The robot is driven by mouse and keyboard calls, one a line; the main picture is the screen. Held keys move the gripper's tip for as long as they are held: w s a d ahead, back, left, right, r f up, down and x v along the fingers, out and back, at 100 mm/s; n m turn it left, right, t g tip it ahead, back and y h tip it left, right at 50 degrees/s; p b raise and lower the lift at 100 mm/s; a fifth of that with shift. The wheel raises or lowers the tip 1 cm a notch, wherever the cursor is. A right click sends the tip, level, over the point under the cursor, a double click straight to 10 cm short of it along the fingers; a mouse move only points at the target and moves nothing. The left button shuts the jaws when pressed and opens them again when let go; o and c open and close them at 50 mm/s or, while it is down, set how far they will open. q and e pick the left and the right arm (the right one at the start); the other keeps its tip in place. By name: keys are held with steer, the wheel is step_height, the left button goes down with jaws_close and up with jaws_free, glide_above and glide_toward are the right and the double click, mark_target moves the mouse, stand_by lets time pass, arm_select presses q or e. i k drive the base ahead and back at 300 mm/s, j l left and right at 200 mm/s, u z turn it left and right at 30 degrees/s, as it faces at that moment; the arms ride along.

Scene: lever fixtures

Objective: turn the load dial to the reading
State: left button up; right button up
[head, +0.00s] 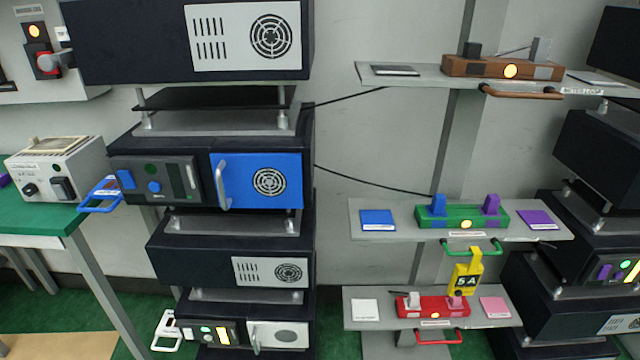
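No thing in the head view carries a label I can read as the load dial. A white instrument box (55,165) on the green table has a round black knob (30,189) and a black switch beside it on its front. A dark module panel (155,182) in the rack has a round blue knob (154,187), a blue block to its left and a slider at its right. I cannot tell which knob is the load dial or read any setting. Neither of my grippers is in view.
A blue door (270,180) with a silver handle is beside the panel. Wall shelves hold brown (500,67), green (462,215) and red (432,306) lever boxes. A yellow 5A tag (466,272) hangs below the green box. More racks stand at the right.

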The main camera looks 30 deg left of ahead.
mark_target(30, 189)
steer(key=u, duration=2.4)
